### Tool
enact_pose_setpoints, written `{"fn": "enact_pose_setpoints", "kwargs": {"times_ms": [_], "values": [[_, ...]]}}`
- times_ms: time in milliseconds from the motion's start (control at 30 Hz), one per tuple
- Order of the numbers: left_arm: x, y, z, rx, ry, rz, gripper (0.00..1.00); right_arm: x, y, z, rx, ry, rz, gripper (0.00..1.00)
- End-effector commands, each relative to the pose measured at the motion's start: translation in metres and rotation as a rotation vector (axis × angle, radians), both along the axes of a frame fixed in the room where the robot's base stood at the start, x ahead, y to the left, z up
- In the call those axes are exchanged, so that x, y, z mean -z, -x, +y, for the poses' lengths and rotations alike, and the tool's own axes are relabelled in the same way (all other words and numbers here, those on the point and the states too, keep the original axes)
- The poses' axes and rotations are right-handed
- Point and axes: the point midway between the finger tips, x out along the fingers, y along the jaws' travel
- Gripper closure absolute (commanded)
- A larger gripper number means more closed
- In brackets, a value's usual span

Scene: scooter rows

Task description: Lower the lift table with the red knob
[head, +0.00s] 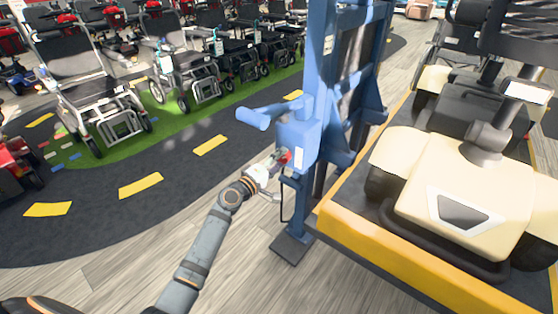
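The lift table has a blue mast (319,85) with a blue crank handle (272,113) and a small blue box (298,140) on its side. The red knob (286,157) shows as a small red patch on the left side of this box, partly hidden. My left gripper (277,163) is right at the knob, its arm coming up from the bottom left. Its fingers are too small and covered to tell whether they are open or shut on it. The yellow-edged platform (400,265) bears a cream scooter (470,190). My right gripper is not in view.
A dark foot (292,247) of the lift stands on the wood floor below the box. Several mobility scooters and powerchairs (105,100) stand in rows at the back left. The dark track (90,215) with yellow dashes is clear.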

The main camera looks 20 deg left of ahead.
Motion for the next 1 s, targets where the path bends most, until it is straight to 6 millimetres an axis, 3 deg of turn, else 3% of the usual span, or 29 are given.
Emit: {"fn": "enact_pose_setpoints", "kwargs": {"times_ms": [433, 800, 1000], "values": [[0.001, 0.007, 0.003, 0.000, -0.004, 0.000, 0.33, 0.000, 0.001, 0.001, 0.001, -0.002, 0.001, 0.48], [0.001, 0.087, 0.032, 0.002, -0.006, 0.002, 0.33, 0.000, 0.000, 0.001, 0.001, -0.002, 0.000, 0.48], [0.000, 0.110, 0.040, 0.002, -0.003, -0.001, 0.33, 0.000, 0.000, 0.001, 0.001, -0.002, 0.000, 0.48]]}}
